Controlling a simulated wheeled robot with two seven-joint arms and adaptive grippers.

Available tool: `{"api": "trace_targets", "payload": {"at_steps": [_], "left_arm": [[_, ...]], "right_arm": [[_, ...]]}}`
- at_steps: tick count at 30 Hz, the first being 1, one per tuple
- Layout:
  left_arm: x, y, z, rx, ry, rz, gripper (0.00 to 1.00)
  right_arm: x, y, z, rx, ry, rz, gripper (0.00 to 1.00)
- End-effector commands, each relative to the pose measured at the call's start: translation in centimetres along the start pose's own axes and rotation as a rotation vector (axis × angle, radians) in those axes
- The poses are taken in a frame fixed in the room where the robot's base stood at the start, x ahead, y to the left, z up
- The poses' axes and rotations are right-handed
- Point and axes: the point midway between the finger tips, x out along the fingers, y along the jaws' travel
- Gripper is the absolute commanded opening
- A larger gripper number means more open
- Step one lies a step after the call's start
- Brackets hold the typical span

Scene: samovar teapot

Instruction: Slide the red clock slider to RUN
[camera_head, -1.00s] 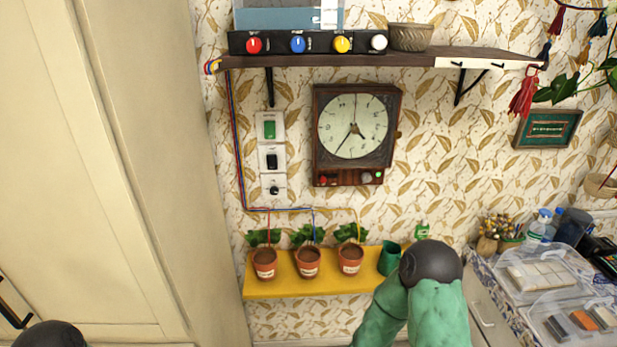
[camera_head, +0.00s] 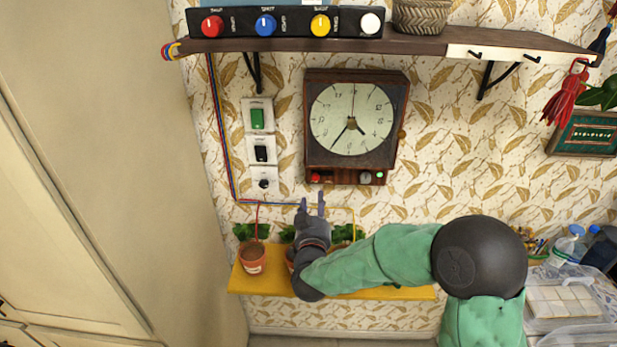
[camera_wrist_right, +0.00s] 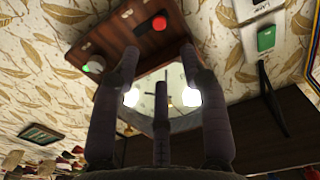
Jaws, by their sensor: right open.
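The wooden wall clock (camera_head: 352,127) hangs below the shelf, with a round pale dial. The red slider (camera_head: 316,178) sits at the left of its lower panel. It also shows in the right wrist view (camera_wrist_right: 159,22), near the top, above my fingers. My right gripper (camera_head: 312,200) is open and empty. Its fingertips point up, just below the red slider in the head view. In the right wrist view, my right gripper (camera_wrist_right: 160,58) has its fingers spread in front of the clock. I cannot read a RUN label. My left gripper is not in view.
A green light (camera_head: 380,175) is at the panel's right. Wall switches (camera_head: 257,118) are left of the clock. Below, potted plants (camera_head: 252,258) stand on a yellow shelf (camera_head: 400,293), partly hidden by my right arm. A dark shelf (camera_head: 420,44) is above.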

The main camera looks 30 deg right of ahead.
Motion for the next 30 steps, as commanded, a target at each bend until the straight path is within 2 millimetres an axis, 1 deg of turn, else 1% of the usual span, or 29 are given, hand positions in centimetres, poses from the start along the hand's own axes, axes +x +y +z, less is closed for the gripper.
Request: {"api": "trace_targets", "payload": {"at_steps": [5, 12, 18, 24, 30], "left_arm": [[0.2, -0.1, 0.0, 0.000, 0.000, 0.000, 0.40], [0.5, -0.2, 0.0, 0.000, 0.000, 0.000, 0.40], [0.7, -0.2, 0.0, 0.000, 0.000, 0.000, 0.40], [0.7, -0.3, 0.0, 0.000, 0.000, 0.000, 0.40], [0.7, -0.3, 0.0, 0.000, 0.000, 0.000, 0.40]], "right_arm": [[1.9, 0.1, 0.1, -0.001, 0.000, 0.002, 0.44], [6.2, 0.1, 0.2, 0.000, -0.001, 0.002, 0.44], [9.1, 0.0, 0.1, 0.000, -0.002, -0.001, 0.44], [10.4, 0.0, 0.1, 0.001, -0.002, -0.001, 0.44], [10.6, 0.0, 0.1, 0.000, -0.002, -0.002, 0.44]]}}
